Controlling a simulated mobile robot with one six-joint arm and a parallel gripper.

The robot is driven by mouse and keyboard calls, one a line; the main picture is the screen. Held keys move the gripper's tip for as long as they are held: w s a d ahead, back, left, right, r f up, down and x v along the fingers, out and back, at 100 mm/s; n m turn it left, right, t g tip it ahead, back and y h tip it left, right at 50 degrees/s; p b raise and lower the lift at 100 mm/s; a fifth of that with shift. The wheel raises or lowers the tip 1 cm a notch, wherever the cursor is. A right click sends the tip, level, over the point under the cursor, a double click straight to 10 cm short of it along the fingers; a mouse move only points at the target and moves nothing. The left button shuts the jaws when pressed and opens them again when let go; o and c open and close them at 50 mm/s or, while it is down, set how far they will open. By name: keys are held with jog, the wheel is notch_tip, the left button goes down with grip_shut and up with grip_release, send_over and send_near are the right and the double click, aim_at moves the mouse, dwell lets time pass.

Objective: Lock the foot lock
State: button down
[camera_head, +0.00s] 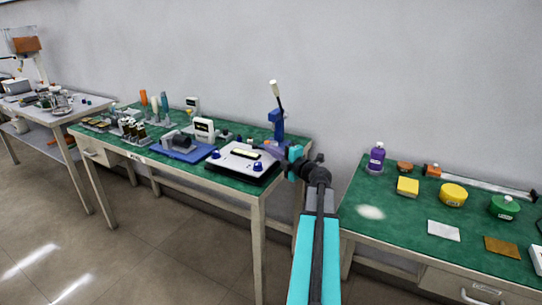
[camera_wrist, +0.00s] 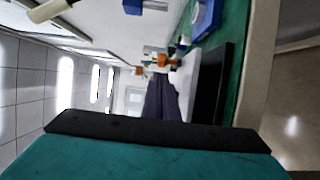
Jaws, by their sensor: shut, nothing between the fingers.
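My gripper (camera_head: 270,149) is shut and empty. It is just above the right end of the white plate device (camera_head: 238,161) on the middle green table, in front of the blue lever stand (camera_head: 277,127). In the wrist view, which is turned on its side, my dark gripper fingers (camera_wrist: 162,82) are together. The blue stand (camera_wrist: 206,16) and its pale handle (camera_wrist: 48,10) show at the top there, apart from the fingers. I cannot tell which part is the foot lock; no part is clearly recognisable as one.
A blue-based device (camera_head: 187,148), a white meter (camera_head: 203,130) and several bottles stand further left on the middle table (camera_head: 112,146). A right table (camera_head: 385,218) holds a purple bottle (camera_head: 376,158) and yellow and green containers. A floor gap separates these tables.

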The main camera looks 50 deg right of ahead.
jog(key=shift+w+d, duration=0.35)
jog(key=shift+d, duration=0.15)
